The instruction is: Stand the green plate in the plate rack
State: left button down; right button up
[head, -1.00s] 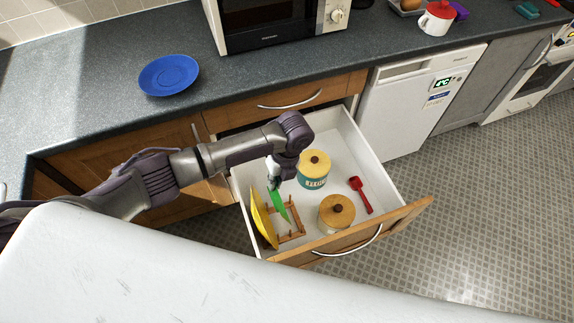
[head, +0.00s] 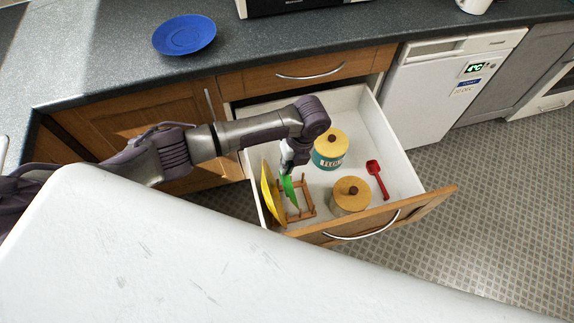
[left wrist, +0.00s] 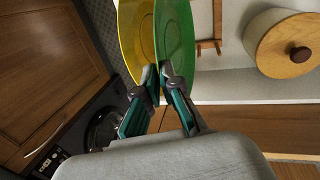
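The green plate (head: 290,191) is held on edge over the wooden plate rack (head: 306,208) in the open drawer. My left gripper (head: 287,174) is shut on the plate's rim; the wrist view shows the fingertips (left wrist: 159,71) on either side of the green plate (left wrist: 178,45). A yellow plate (head: 268,193) stands on edge just left of the green one, and also shows in the wrist view (left wrist: 131,40). Part of the rack (left wrist: 208,44) shows to the right there. I cannot tell whether the green plate touches the rack. My right gripper is not in view.
The drawer (head: 408,168) also holds a teal canister (head: 327,158) with a yellow lid, a wooden-lidded pot (head: 350,196) and a red scoop (head: 377,179). A blue plate (head: 184,35) lies on the dark worktop (head: 100,60). Bare drawer floor shows between the canisters and scoop.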

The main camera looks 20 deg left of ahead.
pick_arm(q)
jog(key=shift+f+b, duration=2.9)
jog(key=shift+f, duration=0.1)
jog(key=shift+f+b, duration=0.5)
jog(key=shift+f, duration=0.85)
jog(key=c, duration=1.2)
grip_release()
jog(key=shift+c, duration=0.2)
jog(key=v, duration=1.2)
jog(key=shift+s, duration=0.1)
